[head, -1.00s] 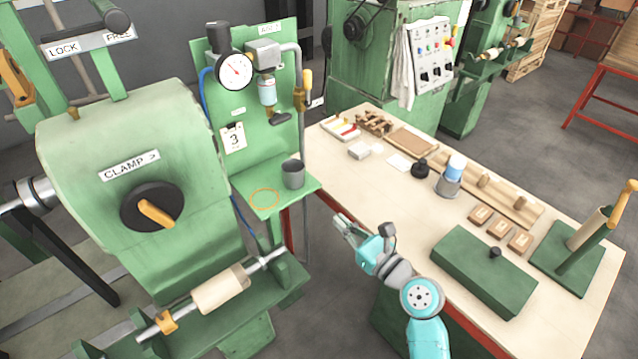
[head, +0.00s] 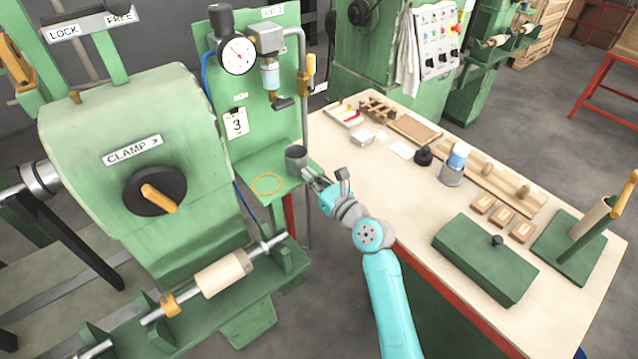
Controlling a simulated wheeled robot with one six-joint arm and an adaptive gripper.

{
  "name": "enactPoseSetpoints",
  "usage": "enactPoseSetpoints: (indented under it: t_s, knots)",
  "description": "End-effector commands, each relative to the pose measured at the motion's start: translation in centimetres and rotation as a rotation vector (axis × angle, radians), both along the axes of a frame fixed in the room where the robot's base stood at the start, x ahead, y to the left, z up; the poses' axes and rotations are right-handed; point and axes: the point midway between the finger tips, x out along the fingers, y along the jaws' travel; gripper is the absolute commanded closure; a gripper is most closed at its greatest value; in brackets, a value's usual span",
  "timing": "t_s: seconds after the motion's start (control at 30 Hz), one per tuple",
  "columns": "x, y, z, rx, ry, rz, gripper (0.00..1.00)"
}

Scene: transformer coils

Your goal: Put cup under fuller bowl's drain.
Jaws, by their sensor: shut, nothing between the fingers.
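A grey cup (head: 296,159) stands upright on the green shelf (head: 250,170), near its right edge. An orange ring (head: 268,184) is marked on the shelf to the cup's left and front. Above hangs a clear bowl (head: 270,77) with bluish contents and a dark drain elbow (head: 282,103) beneath it. Only this one bowl is clearly seen, so I cannot compare levels. My gripper (head: 308,176) is shut and empty, at the cup's lower right by the shelf edge. I cannot tell whether it touches the cup.
A round gauge (head: 238,56) and a yellow-handled valve (head: 305,82) sit by the bowl. The clamp machine (head: 125,150) stands left. The workbench (head: 400,190) at right holds a blue-topped container (head: 455,163), blocks and a green box (head: 485,258).

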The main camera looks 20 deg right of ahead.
Motion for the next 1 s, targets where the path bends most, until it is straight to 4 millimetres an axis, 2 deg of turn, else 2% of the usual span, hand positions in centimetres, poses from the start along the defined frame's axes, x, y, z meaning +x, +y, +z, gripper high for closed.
enactPoseSetpoints:
  t_s: [0.47,0.8,1.0]
  knots:
    - [0.6,0.2,0.0,0.000,0.000,0.001,1.00]
    - [5.3,1.8,0.0,-0.001,0.000,0.001,1.00]
    - [6.0,2.0,0.0,0.000,0.000,0.000,1.00]
